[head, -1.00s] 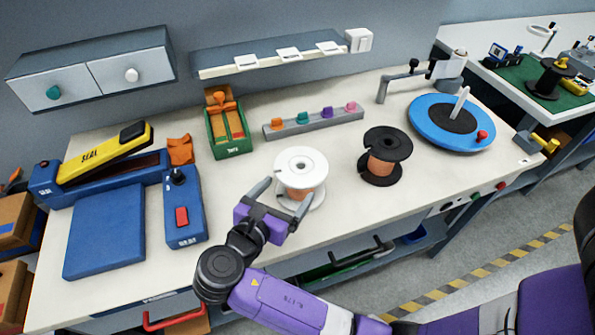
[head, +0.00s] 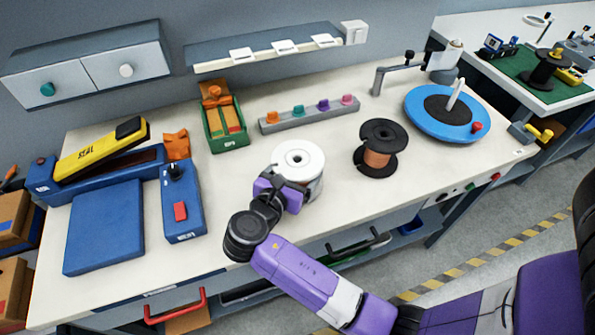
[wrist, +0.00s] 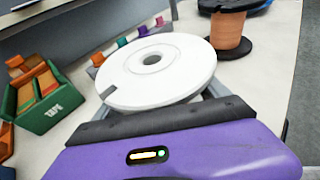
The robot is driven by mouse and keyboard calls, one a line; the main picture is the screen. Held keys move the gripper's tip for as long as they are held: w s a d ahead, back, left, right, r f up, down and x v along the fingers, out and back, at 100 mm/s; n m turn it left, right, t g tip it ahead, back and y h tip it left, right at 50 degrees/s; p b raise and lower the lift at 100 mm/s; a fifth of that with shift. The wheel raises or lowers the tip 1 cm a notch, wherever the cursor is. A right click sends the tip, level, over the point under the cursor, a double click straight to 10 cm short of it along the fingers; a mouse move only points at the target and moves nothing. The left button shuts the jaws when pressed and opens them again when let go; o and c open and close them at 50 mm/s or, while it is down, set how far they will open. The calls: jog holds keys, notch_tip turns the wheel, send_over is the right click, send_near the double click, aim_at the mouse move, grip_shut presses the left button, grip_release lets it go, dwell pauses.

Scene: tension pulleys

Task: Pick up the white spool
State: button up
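The white spool (head: 299,160) stands upright at the front middle of the worktable, its wide top flange with a central hole facing up. In the wrist view the white spool (wrist: 158,68) lies straight ahead of my gripper (wrist: 160,92). My gripper (head: 291,186) is at the spool's front left side, close against it. Its fingers reach under the top flange, which hides most of them, so their grip on the core cannot be seen. I cannot see clear space under the spool.
A black spool with copper wire (head: 378,150) stands to the right, and a blue turntable (head: 425,115) beyond it. A green tape box (head: 226,138) and a rack of coloured pegs (head: 310,115) are behind.

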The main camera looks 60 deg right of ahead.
jog(key=shift+r, duration=0.1)
grip_shut()
